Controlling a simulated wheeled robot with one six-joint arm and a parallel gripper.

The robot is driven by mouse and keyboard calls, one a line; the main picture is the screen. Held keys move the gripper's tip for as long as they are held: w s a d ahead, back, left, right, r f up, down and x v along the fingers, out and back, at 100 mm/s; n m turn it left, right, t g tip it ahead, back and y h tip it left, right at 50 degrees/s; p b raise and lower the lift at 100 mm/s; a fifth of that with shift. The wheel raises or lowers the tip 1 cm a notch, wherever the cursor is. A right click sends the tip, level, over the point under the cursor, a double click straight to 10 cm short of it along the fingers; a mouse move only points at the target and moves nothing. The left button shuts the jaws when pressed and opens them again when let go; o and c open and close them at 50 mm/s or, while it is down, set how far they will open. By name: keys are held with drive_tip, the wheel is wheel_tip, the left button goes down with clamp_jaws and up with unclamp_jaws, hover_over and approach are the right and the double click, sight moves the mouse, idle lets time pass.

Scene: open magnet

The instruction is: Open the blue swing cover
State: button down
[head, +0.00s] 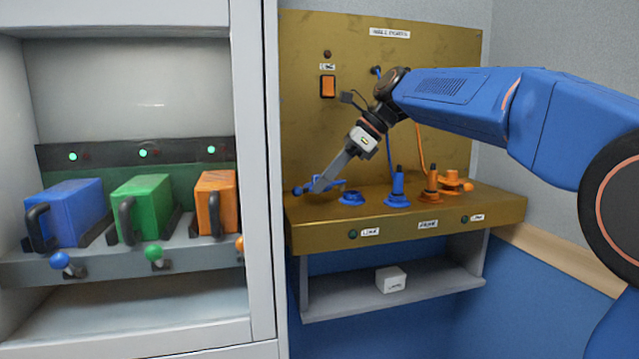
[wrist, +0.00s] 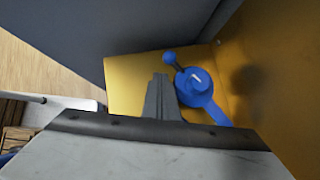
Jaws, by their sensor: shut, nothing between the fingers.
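The blue swing cover (head: 327,183) is at the left end of the brass shelf, partly hidden behind my fingers in the head view. In the wrist view the cover (wrist: 195,84) shows as a round blue disc with a white mark, a ball-ended handle (wrist: 169,57) and an arm running down to the right. My gripper (head: 318,187) slants down to it with closed, empty fingers. In the wrist view the fingertips (wrist: 160,78) lie just left of the disc, beside the handle. I cannot tell whether they touch it.
A low blue fitting (head: 351,198) and a blue post (head: 397,188) stand to the right on the brass shelf (head: 400,229). Further right are an orange post (head: 432,185) and orange cover (head: 456,183). The brass back panel (head: 300,100) rises behind. A cabinet (head: 268,200) stands left.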

drive_tip(key=d, duration=0.2)
drive_tip(key=d+r, duration=0.1)
drive_tip(key=shift+s+r, duration=0.1)
drive_tip(key=shift+s, duration=0.25)
drive_tip(key=s+v, duration=0.1)
drive_tip(key=v, duration=0.7)
drive_tip(key=s+d+f+n+t+h, duration=0.1)
drive_tip(key=s+d+f+n+h, duration=0.1)
drive_tip(key=s+d+f+n, duration=0.4)
drive_tip(key=s+d+f+n+t+h, duration=0.2)
drive_tip(key=s+d+f+n, duration=0.4)
drive_tip(key=s+f, duration=0.9)
drive_tip(key=s+d+f+n+t+h, duration=0.1)
drive_tip(key=s+d+f+n+h, duration=0.2)
drive_tip(key=s+d+f+n, duration=0.3)
drive_tip(key=s+d+f, duration=0.4)
drive_tip(key=f, duration=0.6)
drive_tip(key=shift+s+f+t+h, duration=0.15)
drive_tip(key=shift+s+t+h, duration=0.15)
drive_tip(key=shift+h, duration=0.1)
